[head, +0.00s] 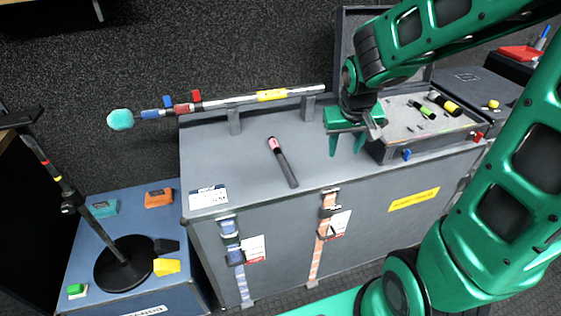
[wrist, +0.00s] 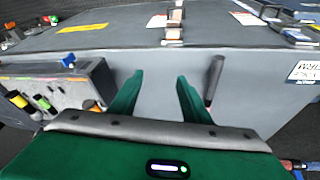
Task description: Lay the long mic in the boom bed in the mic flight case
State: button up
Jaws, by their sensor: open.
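A long dark mic (head: 288,172) with a pinkish-red end lies on the grey chest top (head: 225,160), left of my gripper. Its dark body also shows in the wrist view (wrist: 214,82), just right of the fingers. The open mic flight case (head: 400,152) stands on the chest at the right, its grey foam (head: 396,112) holding green-banded and yellow-banded pieces. It also shows at the left of the wrist view (wrist: 88,78). I cannot make out which recess is the boom bed. My gripper (head: 346,151) is open and empty, fingers down, between the mic and the case.
A boom pole (head: 228,101) with a teal foam tip (head: 120,120) rests on two uprights along the chest's back edge. A blue case (head: 90,250) with a round-based stand (head: 123,262) is at the left. The chest top around the mic is clear.

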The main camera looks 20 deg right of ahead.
aim_at(282, 158)
jog(key=w+a+f+t, duration=0.1)
jog(key=w+a+f, duration=0.1)
jog(key=w+a, duration=0.2)
jog(key=w+a+f+n+y, duration=0.1)
jog(key=w+a+f, duration=0.2)
jog(key=w+a, duration=0.1)
jog(key=w+a+f+n+t+y, duration=0.1)
jog(key=w+a+f, duration=0.2)
jog(key=w+a, duration=0.1)
jog(key=shift+w+a+f+t, duration=0.15)
jog(key=shift+w+a+t, duration=0.2)
jog(key=shift+w, duration=0.3)
jog(key=shift+s+d+x, duration=0.1)
jog(key=shift+d+x, duration=0.1)
jog(key=shift+x, duration=1.35)
jog(key=shift+s+d+x, duration=0.15)
jog(key=shift+x, duration=1.45)
jog(key=shift+f, duration=0.1)
grip_shut()
